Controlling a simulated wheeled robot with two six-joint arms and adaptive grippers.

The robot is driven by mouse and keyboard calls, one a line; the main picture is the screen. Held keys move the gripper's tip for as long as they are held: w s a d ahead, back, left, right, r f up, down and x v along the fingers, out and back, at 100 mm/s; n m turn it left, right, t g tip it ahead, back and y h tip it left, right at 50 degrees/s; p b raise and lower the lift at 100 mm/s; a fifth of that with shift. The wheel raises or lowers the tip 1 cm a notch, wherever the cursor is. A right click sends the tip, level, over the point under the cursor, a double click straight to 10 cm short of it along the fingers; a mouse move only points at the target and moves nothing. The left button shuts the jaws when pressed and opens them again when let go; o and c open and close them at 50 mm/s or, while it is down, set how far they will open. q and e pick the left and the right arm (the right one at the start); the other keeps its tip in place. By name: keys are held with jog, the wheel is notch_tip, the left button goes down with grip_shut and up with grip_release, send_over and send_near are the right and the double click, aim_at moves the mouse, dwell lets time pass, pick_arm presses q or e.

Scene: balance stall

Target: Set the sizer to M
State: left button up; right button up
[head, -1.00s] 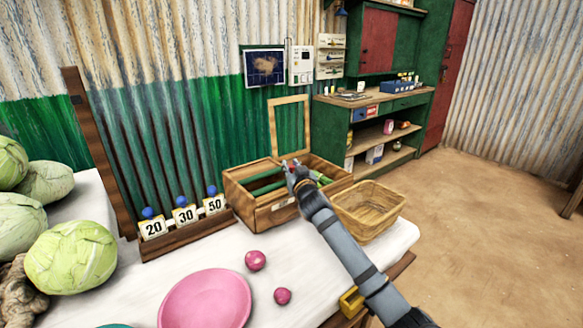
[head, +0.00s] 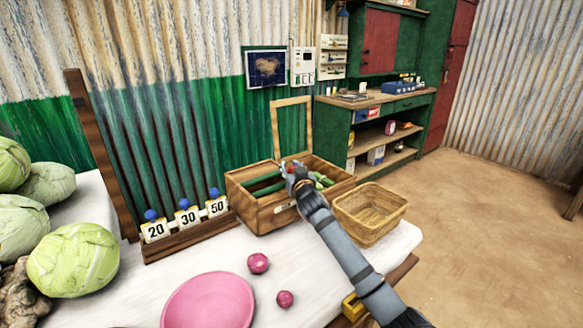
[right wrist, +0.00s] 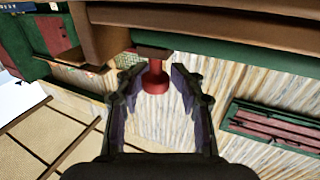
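A wooden box (head: 262,215) stands on the white table, with an upright open wooden frame (head: 308,120) at its back and green pieces inside. I take it to be the sizer; no M mark is readable. My right gripper (head: 291,172) is over the box's middle, beside a small red knob. In the right wrist view, the red knob (right wrist: 155,82) sticks out from a brown wooden part, between the two fingers of the right gripper (right wrist: 155,72). The fingers are apart, with a gap on each side of the knob. My left gripper is not in view.
A wicker basket (head: 370,213) stands right of the box. Number blocks 20, 30 and 50 (head: 188,218) sit in a wooden rack on its left. A pink plate (head: 208,302), two pink balls (head: 258,263) and cabbages (head: 75,260) are on the table. Bare table lies before the box.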

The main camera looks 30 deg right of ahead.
jog(key=shift+o, duration=0.6)
jog(key=shift+w, duration=0.1)
jog(key=v, duration=1.2)
jog(key=shift+d, duration=0.1)
